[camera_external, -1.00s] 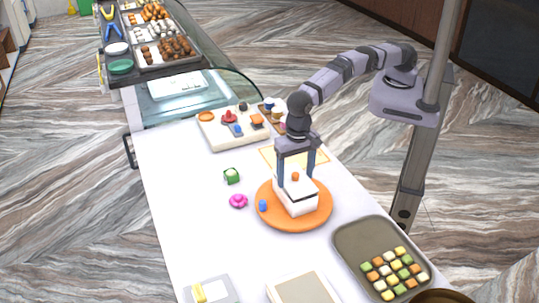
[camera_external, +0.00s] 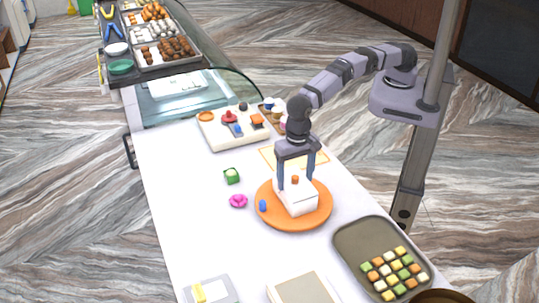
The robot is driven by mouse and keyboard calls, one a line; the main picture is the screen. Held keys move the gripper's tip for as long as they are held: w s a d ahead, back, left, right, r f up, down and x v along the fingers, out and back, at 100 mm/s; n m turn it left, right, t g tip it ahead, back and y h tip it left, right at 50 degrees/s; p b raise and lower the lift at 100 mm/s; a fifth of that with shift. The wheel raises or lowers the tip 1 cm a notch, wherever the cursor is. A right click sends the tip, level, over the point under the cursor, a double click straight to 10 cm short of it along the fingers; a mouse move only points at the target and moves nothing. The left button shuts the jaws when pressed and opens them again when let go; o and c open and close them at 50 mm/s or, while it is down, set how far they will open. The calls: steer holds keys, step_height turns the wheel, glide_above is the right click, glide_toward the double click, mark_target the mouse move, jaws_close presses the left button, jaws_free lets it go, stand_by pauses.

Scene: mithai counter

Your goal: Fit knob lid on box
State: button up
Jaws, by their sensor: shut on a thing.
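A white box (camera_external: 299,208) stands on a round orange board (camera_external: 265,219) on the counter. The white lid (camera_external: 290,189), with a small orange-brown knob (camera_external: 295,180) on top, is at the top of the box, with no clear gap between them in this view. Whether it is fully seated, I cannot tell. My gripper (camera_external: 296,183) points straight down over the box, its two fingers shut on the lid, one on either side of the knob. The far side of the lid is hidden.
A tray (camera_external: 347,256) of coloured sweets is at front right, and a white tray (camera_external: 237,144) of items behind.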

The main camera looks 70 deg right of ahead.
stand_by(0.4)
steer(key=o, duration=1.1)
steer(key=shift+r, duration=0.1)
steer(key=shift+r, duration=3.75)
